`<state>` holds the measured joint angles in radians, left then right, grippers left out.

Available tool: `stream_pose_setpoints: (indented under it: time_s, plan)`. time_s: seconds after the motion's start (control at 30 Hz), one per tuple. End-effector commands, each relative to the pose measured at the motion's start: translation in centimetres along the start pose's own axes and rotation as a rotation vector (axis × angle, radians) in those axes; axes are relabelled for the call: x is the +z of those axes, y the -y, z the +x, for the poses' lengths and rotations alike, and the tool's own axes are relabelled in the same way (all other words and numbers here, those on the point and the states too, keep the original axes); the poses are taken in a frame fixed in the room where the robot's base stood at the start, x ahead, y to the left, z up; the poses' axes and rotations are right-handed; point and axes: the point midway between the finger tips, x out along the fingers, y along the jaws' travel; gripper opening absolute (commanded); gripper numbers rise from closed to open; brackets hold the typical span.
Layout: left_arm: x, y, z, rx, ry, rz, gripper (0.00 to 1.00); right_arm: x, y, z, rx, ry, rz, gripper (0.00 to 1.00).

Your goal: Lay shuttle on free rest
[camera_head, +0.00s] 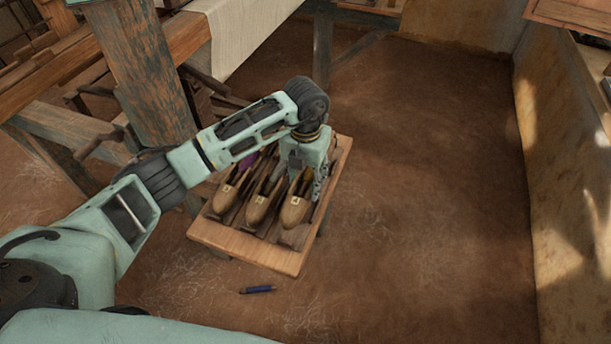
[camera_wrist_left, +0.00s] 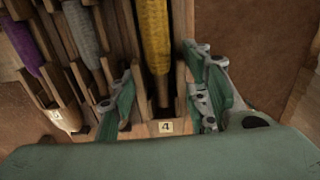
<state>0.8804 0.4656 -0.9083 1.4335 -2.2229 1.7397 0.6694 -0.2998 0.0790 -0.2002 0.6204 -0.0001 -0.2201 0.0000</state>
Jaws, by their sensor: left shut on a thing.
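A wooden rest stand (camera_head: 243,252) holds three wooden shuttles side by side. My left gripper (camera_head: 299,180) is over its right side, shut on the right-hand shuttle (camera_head: 294,211). In the left wrist view, the fingers (camera_wrist_left: 160,90) flank this shuttle (camera_wrist_left: 165,112), which carries yellow yarn and a tag that reads 4. The middle shuttle (camera_head: 257,208) has grey yarn (camera_wrist_left: 82,32). The left shuttle (camera_head: 224,200) has purple yarn (camera_wrist_left: 20,45). I cannot tell whether the held shuttle touches the stand. My right gripper is out of view.
A weathered loom post (camera_head: 148,65) and beams stand close on the left, with pale cloth (camera_head: 238,30) behind. A small blue object (camera_head: 257,289) lies on the floor in front of the stand. The earthen floor (camera_head: 430,190) to the right is clear up to a wall (camera_head: 560,180).

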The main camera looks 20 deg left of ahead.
Motion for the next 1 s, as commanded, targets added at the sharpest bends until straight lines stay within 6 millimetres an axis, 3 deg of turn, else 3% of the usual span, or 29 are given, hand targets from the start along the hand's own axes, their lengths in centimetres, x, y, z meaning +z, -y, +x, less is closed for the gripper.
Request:
stream_pose_setpoints:
  time_s: [0.4, 0.87, 0.9, 1.0]
  plan:
    - [0.0, 0.0, 3.5, 0.000, 0.001, 0.000, 0.09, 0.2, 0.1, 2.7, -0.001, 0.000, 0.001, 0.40]
    - [0.1, 0.0, 4.2, -0.001, 0.002, 0.001, 0.09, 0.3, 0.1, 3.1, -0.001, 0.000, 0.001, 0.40]
    - [0.1, 0.0, 4.2, -0.001, 0.002, 0.001, 0.44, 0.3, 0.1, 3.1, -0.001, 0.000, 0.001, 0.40]
    - [0.1, 0.0, 4.3, -0.001, 0.002, 0.001, 0.53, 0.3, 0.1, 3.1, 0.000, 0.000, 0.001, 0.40]
